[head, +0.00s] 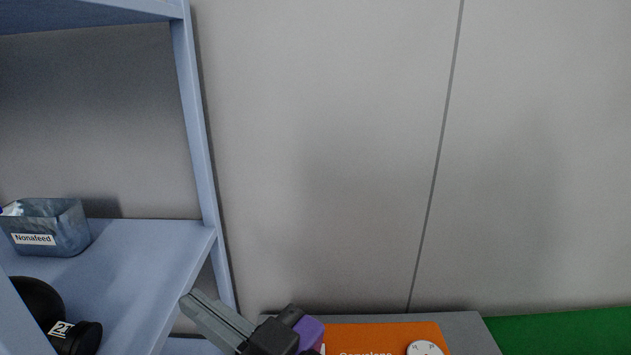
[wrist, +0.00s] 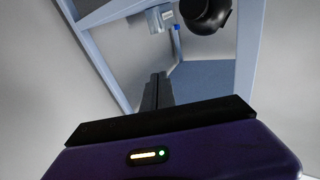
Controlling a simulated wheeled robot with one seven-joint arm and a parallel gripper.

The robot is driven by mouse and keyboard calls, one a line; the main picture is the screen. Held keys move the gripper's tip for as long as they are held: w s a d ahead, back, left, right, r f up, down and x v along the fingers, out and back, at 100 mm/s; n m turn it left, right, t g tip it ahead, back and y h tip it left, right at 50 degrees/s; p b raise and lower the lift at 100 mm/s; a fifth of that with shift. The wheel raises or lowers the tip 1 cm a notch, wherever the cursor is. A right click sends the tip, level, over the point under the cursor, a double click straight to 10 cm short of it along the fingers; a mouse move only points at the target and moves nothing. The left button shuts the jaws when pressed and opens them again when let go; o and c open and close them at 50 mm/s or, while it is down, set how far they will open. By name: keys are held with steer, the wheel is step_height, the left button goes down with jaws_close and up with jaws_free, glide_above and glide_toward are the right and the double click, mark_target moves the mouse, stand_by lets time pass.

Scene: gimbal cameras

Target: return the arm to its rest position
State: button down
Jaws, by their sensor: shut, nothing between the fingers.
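In the wrist view the dark fingers of my gripper (wrist: 158,80) also show closed, pointing toward the shelf. The purple and black wrist body fills the bottom of that view. Most of my arm is out of the head view.
A blue shelf unit (head: 190,120) stands at the left. It holds a grey bin labelled Nonafeed (head: 60,235) and a black object (head: 85,338) with a 21-like label. An orange box (head: 390,335) is at the bottom, near a green surface (head: 570,330). The wall area above is clear.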

steer(key=s+d+f+m+t+h, duration=0.3)
steer(key=d+f+m+t+h, duration=0.1)
steer(key=d+f+m+h, duration=0.35)
steer(key=s+d+f+m+t+h, duration=0.3)
steer(key=d+f+m+t+h, duration=0.15)
steer(key=d+f+m, duration=0.45)
steer(key=s+d+f+n+g+h, duration=0.2)
steer(key=s+d+f, duration=0.2)
steer(key=s+d, duration=0.4)
steer(key=s+d+f+n+g+h+b, duration=0.1)
steer(key=s+d+f+n+g+h, duration=0.1)
steer(key=s+d, duration=0.6)
steer(key=s+f+n, duration=0.1)
steer(key=s+f, duration=0.1)
steer(key=s, duration=0.3)
steer(key=shift+n, duration=0.35)
